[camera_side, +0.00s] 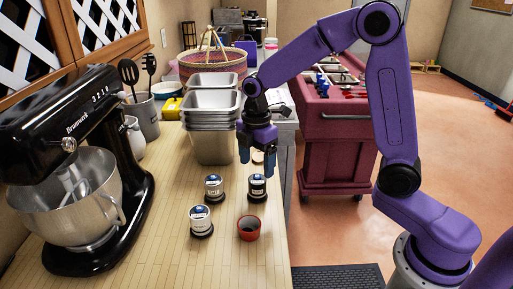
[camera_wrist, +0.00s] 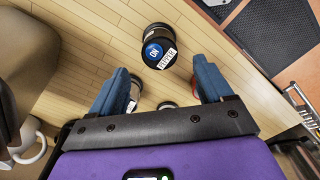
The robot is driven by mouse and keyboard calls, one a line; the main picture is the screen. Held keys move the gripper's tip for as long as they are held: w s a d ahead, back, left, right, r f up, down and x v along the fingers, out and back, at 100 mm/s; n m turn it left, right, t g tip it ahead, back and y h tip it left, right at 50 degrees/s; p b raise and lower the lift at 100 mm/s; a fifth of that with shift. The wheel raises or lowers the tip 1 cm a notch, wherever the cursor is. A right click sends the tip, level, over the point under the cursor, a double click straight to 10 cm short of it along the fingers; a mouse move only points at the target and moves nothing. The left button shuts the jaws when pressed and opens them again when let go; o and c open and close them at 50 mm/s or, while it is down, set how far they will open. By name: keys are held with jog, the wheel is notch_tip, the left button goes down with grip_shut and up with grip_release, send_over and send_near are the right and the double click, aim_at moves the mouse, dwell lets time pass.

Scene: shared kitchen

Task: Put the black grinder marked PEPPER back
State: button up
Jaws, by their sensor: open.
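A black grinder with a blue-and-white top and a white label (camera_side: 257,188) stands upright on the wooden counter, just below and in front of my gripper in the side view. In the wrist view a dark grinder with a blue top disc and a white label (camera_wrist: 157,52) lies beyond the fingertips; its lettering is too small to read surely. My gripper (camera_side: 257,163) is open and empty above the counter, pointing down, apart from the grinders. Its two blue fingers (camera_wrist: 160,84) frame bare counter and partly hidden round items.
Two white-bodied grinders on dark bases, one farther (camera_side: 213,188) and one nearer (camera_side: 201,220), stand to the left. A small red bowl (camera_side: 249,229) stands in front. A black stand mixer (camera_side: 80,165) fills the left. Stacked metal pans (camera_side: 212,125) stand behind.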

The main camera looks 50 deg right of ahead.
aim_at(257, 178)
jog(key=shift+r, duration=2.15)
jog(key=s+d+f+m, duration=0.2)
jog(key=s+m, duration=0.3)
jog(key=s, duration=2.2)
jog(key=shift+s, duration=0.25)
